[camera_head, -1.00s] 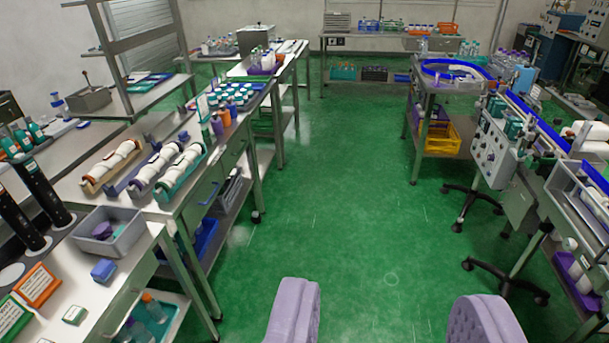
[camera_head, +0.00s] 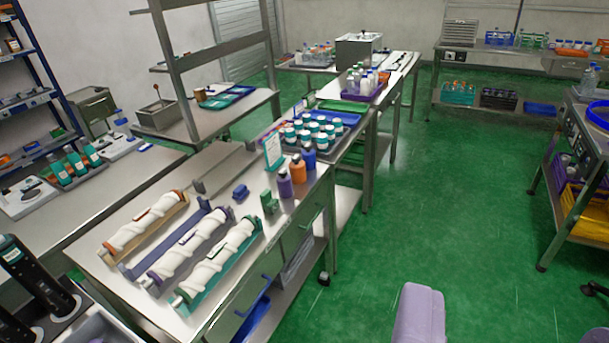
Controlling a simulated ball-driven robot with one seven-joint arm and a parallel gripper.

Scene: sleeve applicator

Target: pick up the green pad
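A small dark green block (camera_head: 269,203) stands on the steel bench, between a small blue block (camera_head: 240,193) and a purple bottle (camera_head: 284,184). It may be the green pad, but it is too small to be sure. Another flat green piece, seen earlier on the nearer bench at the lower left, is now out of view. One lilac finger of my gripper (camera_head: 420,313) shows at the bottom edge, over the floor and well right of the bench. The other finger is outside the picture.
Several white rolls in cradles (camera_head: 218,268) lie at the bench's near end. An orange bottle (camera_head: 298,168), a blue bottle (camera_head: 308,154) and a small sign (camera_head: 273,151) stand close behind the green block. The green floor (camera_head: 440,215) right of the bench is clear.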

